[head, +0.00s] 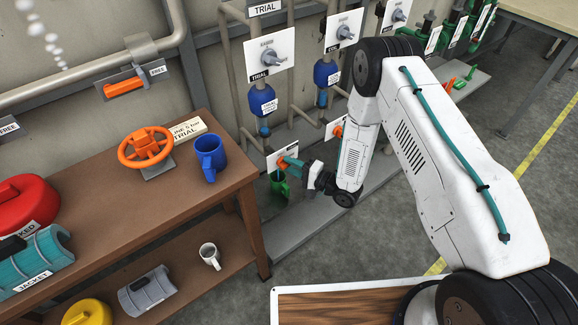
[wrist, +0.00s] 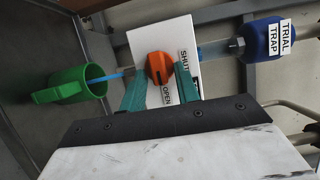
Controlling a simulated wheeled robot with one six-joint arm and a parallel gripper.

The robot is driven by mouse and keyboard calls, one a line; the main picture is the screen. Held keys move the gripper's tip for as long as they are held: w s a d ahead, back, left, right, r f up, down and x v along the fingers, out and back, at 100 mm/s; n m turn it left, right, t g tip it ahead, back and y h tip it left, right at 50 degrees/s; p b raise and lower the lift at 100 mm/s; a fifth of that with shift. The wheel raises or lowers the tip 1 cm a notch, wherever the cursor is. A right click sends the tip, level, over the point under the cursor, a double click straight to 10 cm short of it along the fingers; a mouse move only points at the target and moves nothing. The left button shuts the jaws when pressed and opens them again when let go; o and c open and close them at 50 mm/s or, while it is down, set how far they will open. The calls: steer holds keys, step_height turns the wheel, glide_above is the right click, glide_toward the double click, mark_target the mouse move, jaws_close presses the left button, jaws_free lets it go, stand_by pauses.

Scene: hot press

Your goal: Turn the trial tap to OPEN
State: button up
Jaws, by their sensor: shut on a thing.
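The trial tap is an orange knob (wrist: 160,67) on a white plate (wrist: 150,40) marked SHUT and OPEN, below the blue TRIAL TRAP (wrist: 265,40). My gripper (wrist: 161,82) has its teal fingers on either side of the knob and is shut on it. I cannot tell clearly which label the knob points to. A light blue line, water or pipe, runs from the tap's outlet side to the mouth of a green mug (wrist: 75,82). In the head view, my gripper (head: 296,163) is at the low plate, partly covering the tap, with the green mug (head: 279,183) beneath.
A brown bench (head: 110,195) at the left holds a blue mug (head: 210,157) and an orange handwheel (head: 146,147). Pipes and blue traps (head: 262,99) line the wall above.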

steer(key=shift+s+a, duration=0.1)
steer(key=shift+a, duration=0.05)
steer(key=o, duration=0.6)
steer(key=shift+o, duration=0.2)
steer(key=v, duration=0.7)
steer(key=shift+s+d, duration=0.2)
steer(key=shift+d, duration=0.15)
